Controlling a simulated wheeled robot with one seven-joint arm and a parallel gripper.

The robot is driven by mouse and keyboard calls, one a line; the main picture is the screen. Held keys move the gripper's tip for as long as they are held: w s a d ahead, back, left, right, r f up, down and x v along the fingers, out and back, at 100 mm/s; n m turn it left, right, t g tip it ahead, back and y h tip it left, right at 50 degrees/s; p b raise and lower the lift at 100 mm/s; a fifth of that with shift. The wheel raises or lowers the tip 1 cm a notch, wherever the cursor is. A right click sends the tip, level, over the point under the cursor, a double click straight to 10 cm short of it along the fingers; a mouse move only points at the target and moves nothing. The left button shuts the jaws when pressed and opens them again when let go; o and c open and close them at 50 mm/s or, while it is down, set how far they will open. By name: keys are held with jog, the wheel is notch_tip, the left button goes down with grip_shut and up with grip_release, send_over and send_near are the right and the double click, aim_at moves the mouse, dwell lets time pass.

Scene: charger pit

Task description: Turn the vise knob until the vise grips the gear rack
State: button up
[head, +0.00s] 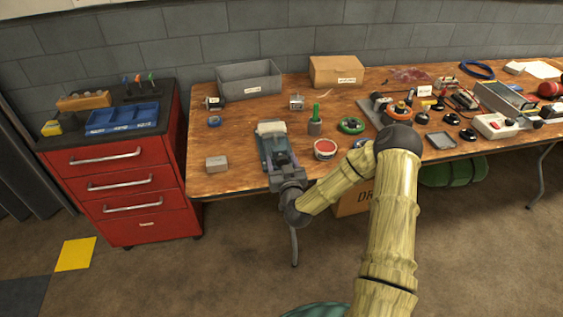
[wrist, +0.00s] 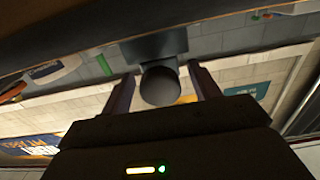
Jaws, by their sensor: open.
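The blue-grey vise (head: 268,146) stands at the table's front edge in the head view. A pale block (head: 271,127) lies at its far end; I cannot tell whether this is the gear rack or whether the jaws touch it. My gripper (head: 284,170) is at the vise's near end and hides the knob there. In the wrist view the round dark vise knob (wrist: 160,84) sits between the two fingers of my gripper (wrist: 162,76). The fingers are open, one on each side, with a visible gap to the knob.
A grey bin (head: 249,82) and a cardboard box (head: 336,72) stand at the back of the table. A small grey block (head: 216,164) lies left of the vise and a red-topped tub (head: 325,149) right of it. A red drawer cabinet (head: 120,185) stands at the left.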

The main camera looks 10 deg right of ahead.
jog(key=shift+d, duration=0.1)
jog(key=shift+s, duration=0.1)
jog(key=shift+c, duration=1.2)
jog(key=c, duration=0.7)
jog(key=shift+m, duration=0.4)
jog(key=m, duration=0.6)
jog(key=shift+r+b, duration=0.1)
jog(key=shift+b, duration=0.3)
jog(key=m, duration=0.3)
jog(key=shift+m, duration=0.4)
jog(key=m, duration=0.3)
jog(key=shift+m, duration=0.3)
jog(key=shift+r, duration=0.1)
